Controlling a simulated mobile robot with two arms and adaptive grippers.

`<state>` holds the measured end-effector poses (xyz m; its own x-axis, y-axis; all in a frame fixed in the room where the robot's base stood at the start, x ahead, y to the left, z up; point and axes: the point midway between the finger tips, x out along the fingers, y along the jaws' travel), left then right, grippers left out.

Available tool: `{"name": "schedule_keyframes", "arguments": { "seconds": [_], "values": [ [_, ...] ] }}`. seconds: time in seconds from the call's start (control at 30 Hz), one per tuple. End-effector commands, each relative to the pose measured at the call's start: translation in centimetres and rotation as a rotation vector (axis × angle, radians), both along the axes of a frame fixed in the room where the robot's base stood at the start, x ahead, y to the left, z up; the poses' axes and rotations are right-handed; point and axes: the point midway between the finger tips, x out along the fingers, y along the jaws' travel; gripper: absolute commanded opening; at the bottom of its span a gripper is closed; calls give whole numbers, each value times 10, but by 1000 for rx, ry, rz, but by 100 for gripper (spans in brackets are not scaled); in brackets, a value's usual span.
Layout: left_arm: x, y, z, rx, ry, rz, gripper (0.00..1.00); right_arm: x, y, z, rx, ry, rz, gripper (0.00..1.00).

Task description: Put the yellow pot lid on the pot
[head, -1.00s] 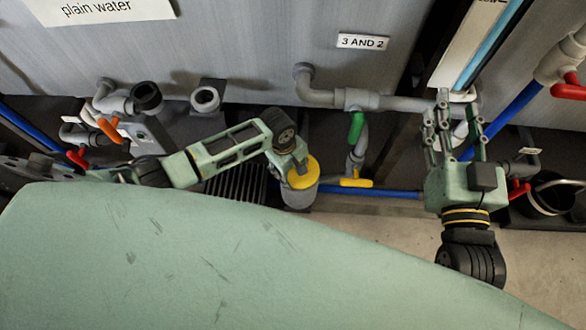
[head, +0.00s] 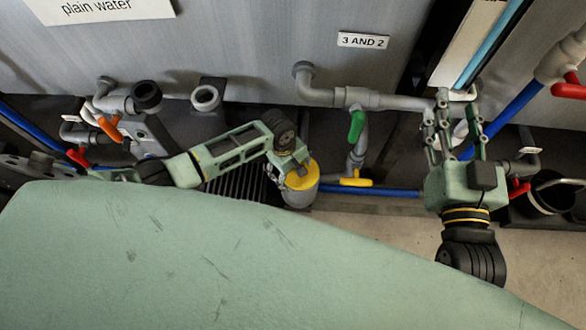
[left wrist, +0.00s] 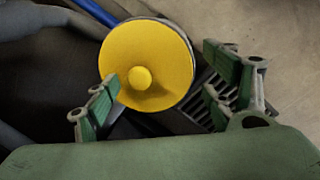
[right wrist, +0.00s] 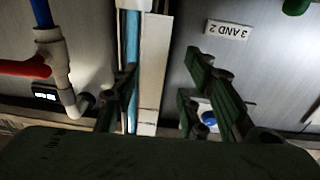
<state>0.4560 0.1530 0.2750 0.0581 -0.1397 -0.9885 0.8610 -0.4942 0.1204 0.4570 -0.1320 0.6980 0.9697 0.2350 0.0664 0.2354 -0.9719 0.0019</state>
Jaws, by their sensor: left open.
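The yellow pot lid (head: 302,179) lies on top of the grey cylindrical pot (head: 299,198) in the head view. In the left wrist view the round yellow lid (left wrist: 130,50) with its knob faces me, and a thin grey rim (left wrist: 187,40) shows along its upper right edge. My left gripper (head: 290,164) is right above the lid. In the left wrist view its fingers (left wrist: 162,75) are spread either side of the lid's near part. Whether a finger touches the lid I cannot tell. My right gripper (head: 454,115) is open and empty at the right; its spread fingers also show in its wrist view (right wrist: 160,90).
Grey pipes (head: 385,99) with a green valve handle (head: 356,127) and a yellow valve handle (head: 356,182) run close behind and right of the pot. A dark slatted grating (head: 237,183) is left of it. A black bucket (head: 545,197) stands at the far right.

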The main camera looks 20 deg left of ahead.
Motion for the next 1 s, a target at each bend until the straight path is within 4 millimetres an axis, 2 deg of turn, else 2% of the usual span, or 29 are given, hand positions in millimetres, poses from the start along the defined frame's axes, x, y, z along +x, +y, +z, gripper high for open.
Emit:
{"name": "schedule_keyframes", "arguments": {
  "seconds": [0.23, 0.27, 0.47, 0.67, 1.0],
  "values": [
    [1, 1, 15, 1, -2, -2, 76, 0, 0, 2, 1, -6, 0, 40],
    [0, 1, 17, 1, -1, -1, 76, 0, -1, -2, -5, 17, -2, 40],
    [-1, 3, 35, -1, -1, 0, 76, -7, -9, -47, -60, 232, -16, 40],
    [-2, 6, 53, -1, -1, 0, 76, -23, -18, -86, -109, 436, -28, 40],
    [-4, 10, 85, -1, 0, 0, 76, -72, -39, -143, -188, 782, -52, 40]
  ]
}}
